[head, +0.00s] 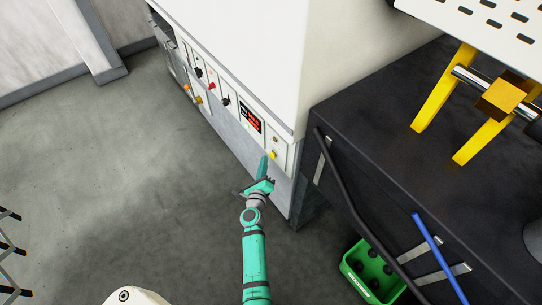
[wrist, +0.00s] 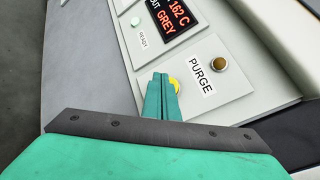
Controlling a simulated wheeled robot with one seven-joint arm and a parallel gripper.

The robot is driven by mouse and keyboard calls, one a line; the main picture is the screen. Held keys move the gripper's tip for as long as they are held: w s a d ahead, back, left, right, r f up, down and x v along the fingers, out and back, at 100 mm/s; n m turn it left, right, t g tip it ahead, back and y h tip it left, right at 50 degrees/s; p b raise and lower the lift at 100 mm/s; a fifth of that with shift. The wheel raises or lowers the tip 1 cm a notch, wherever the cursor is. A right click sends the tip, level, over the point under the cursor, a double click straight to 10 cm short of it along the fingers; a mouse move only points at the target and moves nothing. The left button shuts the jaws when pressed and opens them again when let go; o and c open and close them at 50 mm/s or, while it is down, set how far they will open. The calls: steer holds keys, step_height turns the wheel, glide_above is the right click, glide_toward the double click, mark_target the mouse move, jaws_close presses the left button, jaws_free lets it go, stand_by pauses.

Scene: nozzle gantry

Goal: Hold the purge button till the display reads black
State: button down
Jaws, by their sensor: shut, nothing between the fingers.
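The purge button is yellow and shows in the wrist view (wrist: 174,83), partly hidden behind my fingertips; it also shows in the head view (head: 273,155). My gripper (wrist: 162,82) is shut and empty, its fingertips in front of the button. I cannot tell whether they touch or press it. The label PURGE (wrist: 201,76) stands right of the button, with a round amber-brown lamp (wrist: 219,64) beyond it. The display (wrist: 172,19) reads "162 C" and "GREY" in orange-red, its top cut off; it also shows small in the head view (head: 250,118).
A light marked READY (wrist: 135,21) is left of the display. Knobs and buttons line the white cabinet (head: 226,101). A dark bench (head: 400,130) stands at right with a black bar, a blue rod (head: 438,255) and a green crate (head: 347,270) near its foot.

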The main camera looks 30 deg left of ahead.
steer(key=shift+w, duration=0.1)
stand_by(0.6)
steer(key=shift+w+d, duration=0.15)
steer(key=shift+w, duration=0.15)
steer(key=shift+w+d, duration=0.25)
steer(key=shift+w, duration=0.3)
stand_by(2.4)
stand_by(2.8)
steer(key=shift+s+a, duration=0.2)
steer(key=shift+s, duration=0.3)
steer(key=shift+s+a, duration=0.2)
steer(key=shift+s, duration=0.25)
steer(key=shift+s+a, duration=0.35)
steer(key=shift+s, duration=0.45)
steer(key=shift+s+a, duration=0.3)
steer(key=shift+s, duration=0.45)
steer(key=shift+s+a, duration=0.35)
steer(key=shift+s, duration=0.45)
